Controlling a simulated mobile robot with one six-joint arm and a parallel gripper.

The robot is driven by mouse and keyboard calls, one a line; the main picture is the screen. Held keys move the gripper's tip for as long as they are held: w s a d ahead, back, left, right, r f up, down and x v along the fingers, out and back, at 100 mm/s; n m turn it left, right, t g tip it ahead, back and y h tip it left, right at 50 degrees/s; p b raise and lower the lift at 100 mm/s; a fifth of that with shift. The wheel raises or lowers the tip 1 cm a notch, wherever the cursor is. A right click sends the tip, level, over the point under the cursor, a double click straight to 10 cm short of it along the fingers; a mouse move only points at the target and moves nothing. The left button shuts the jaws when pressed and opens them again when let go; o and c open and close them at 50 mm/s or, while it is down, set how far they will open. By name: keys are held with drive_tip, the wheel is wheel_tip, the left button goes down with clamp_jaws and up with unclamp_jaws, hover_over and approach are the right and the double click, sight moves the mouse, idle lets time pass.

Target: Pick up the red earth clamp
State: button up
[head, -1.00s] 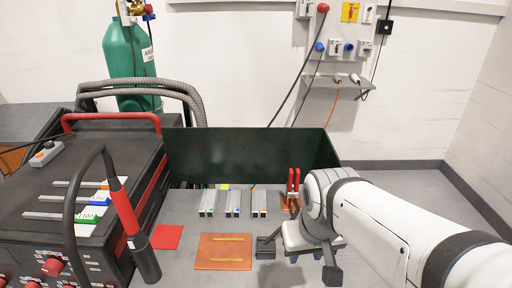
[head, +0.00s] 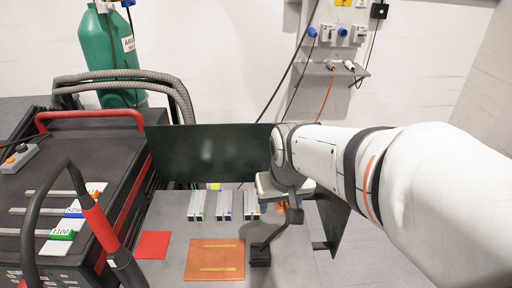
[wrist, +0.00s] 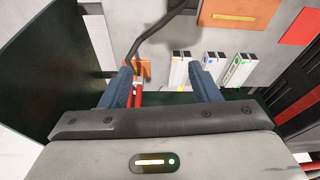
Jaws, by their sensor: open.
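The red earth clamp (wrist: 139,97) shows in the wrist view as red handles between my fingers, close to the left finger. It lies by a small orange-brown plate (wrist: 145,68). My gripper (wrist: 164,72) is open, with a wide gap between its two blue-grey fingers, and the clamp is not gripped. The lower part of the clamp is hidden by my gripper body. In the head view my arm and wrist cover the clamp.
A dark bent rod on a black block (head: 260,256) reaches close to my gripper. Silver bars (head: 223,205) stand to the left. A copper-coloured plate (head: 214,272) and a red square (head: 152,245) lie on the grey table. A dark green panel (head: 205,153) stands behind.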

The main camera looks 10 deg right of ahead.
drive_tip(key=w+d+f+m+t, duration=0.1)
drive_tip(key=w+d+m, duration=0.1)
drive_tip(key=w+d, duration=0.8)
drive_tip(key=shift+h, duration=0.4)
drive_tip(key=w+f, duration=0.1)
drive_tip(key=f, duration=0.1)
drive_tip(key=w+a+f, duration=0.1)
drive_tip(key=w+f, duration=0.1)
drive_tip(key=f, duration=0.1)
drive_tip(key=w+f+p, duration=0.1)
drive_tip(key=w+f, duration=0.1)
drive_tip(key=shift+w+a+f, duration=0.2)
drive_tip(key=shift+w+a, duration=0.05)
drive_tip(key=shift+a, duration=0.1)
drive_tip(key=shift+c, duration=0.5)
clamp_jaws()
drive_tip(key=shift+r, duration=0.1)
